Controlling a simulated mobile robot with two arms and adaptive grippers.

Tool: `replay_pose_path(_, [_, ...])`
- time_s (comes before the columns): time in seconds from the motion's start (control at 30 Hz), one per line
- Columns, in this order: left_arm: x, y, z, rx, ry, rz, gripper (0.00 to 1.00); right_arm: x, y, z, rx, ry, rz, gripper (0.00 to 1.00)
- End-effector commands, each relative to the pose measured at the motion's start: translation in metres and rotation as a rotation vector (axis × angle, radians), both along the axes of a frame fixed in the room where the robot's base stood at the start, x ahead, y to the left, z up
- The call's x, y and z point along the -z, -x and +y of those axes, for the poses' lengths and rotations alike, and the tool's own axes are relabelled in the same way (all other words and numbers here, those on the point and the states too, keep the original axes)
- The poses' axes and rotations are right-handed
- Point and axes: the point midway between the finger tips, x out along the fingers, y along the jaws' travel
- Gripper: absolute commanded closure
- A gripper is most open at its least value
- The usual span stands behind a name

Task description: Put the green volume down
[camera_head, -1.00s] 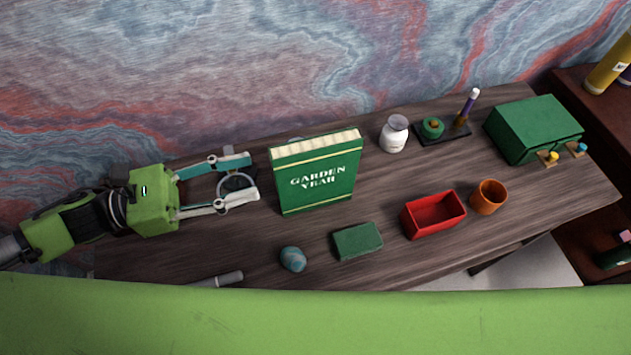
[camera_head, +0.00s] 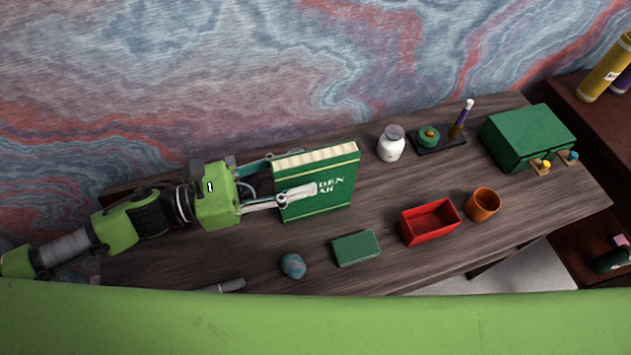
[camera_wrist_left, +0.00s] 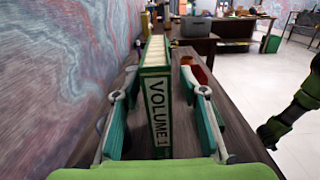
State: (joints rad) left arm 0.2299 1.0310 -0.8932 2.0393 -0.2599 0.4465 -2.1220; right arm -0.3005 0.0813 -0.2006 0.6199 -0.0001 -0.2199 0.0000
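The green volume (camera_head: 322,203), with "Garden" lettering on its cover, stands upright on the dark wooden desk. Its spine (camera_wrist_left: 156,112) reads "Volume 1" in the left wrist view. My left gripper (camera_head: 288,180) has one finger in front of the cover and one behind the book. In the left wrist view the fingers (camera_wrist_left: 160,110) flank the spine with a visible gap on each side, so the gripper looks open around the book. The front finger hides part of the title.
A small green box (camera_head: 356,248) and a bluish ball (camera_head: 293,266) lie in front of the book. A red bin (camera_head: 430,222), orange cup (camera_head: 483,205), white jar (camera_head: 391,146), pen stand (camera_head: 440,143) and green cabinet (camera_head: 528,139) stand to the right. The wall runs behind.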

Motion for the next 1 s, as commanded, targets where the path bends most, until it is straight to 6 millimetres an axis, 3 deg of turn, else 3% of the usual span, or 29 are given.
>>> replay_pose_path(0.1, [-0.005,-0.007,-0.016,0.002,0.003,-0.003,0.61,-0.013,0.000,0.000,0.000,0.000,0.000,0.60])
replay_pose_path(0.3, [-0.001,-0.013,-0.036,0.001,0.002,-0.002,0.61,-0.019,0.000,0.000,0.000,0.000,-0.001,0.60])
replay_pose_path(0.57, [0.001,-0.013,-0.037,0.000,0.000,-0.001,0.61,-0.018,0.000,0.000,0.001,0.000,-0.001,0.60])
replay_pose_path(0.7, [0.001,-0.013,-0.037,0.000,0.001,-0.001,0.97,-0.018,-0.001,0.001,0.001,-0.001,-0.001,0.60])
replay_pose_path(1.0, [-0.001,-0.013,-0.037,0.002,0.004,-0.003,1.00,-0.019,-0.001,0.002,0.002,-0.002,-0.001,0.60])
